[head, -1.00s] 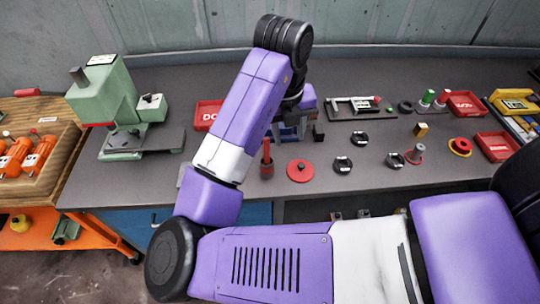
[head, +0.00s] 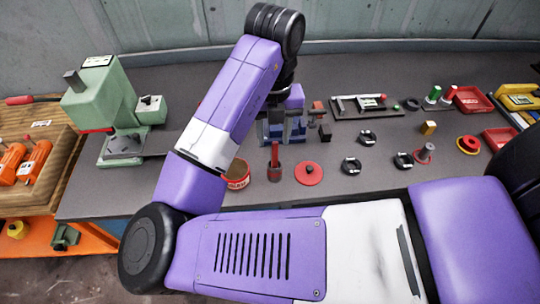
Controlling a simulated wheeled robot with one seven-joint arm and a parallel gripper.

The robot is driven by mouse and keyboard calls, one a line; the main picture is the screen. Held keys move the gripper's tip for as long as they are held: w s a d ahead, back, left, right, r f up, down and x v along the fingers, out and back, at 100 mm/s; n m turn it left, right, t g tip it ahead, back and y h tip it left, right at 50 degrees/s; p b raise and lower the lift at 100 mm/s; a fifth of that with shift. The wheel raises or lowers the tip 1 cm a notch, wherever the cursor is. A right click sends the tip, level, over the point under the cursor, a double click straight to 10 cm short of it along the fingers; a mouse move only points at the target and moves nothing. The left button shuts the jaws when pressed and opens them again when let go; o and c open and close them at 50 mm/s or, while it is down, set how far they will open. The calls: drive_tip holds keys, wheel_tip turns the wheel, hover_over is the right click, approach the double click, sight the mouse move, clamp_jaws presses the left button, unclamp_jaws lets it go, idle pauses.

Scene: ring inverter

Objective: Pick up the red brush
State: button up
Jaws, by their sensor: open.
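A slim red upright thing (head: 275,155), which looks like the red brush, stands near the bench's front, its wider dark red lower end downward. My gripper (head: 288,125) is behind the forearm, beyond and slightly right of the brush. It is open and apart from the brush. Its fingertips are hard to tell from the blue-grey fixture (head: 272,128) there.
A green press (head: 103,95) stands at the left. Black rings (head: 351,166), a grey cone on a base (head: 425,153) and red trays (head: 473,99) lie to the right. A dark block (head: 325,133) is beside the fixture. Grey bench (head: 375,80) is bare toward the back wall.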

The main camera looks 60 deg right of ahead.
sight(275, 167)
drive_tip(key=shift+s+d+f+p, duration=0.15)
drive_tip(key=shift+f+p, duration=0.25)
drive_tip(key=shift+f, duration=1.55)
drive_tip(key=shift+w+d+f+p, duration=0.1)
drive_tip(key=shift+f+p, duration=0.3)
drive_tip(key=shift+f, duration=1.5)
clamp_jaws()
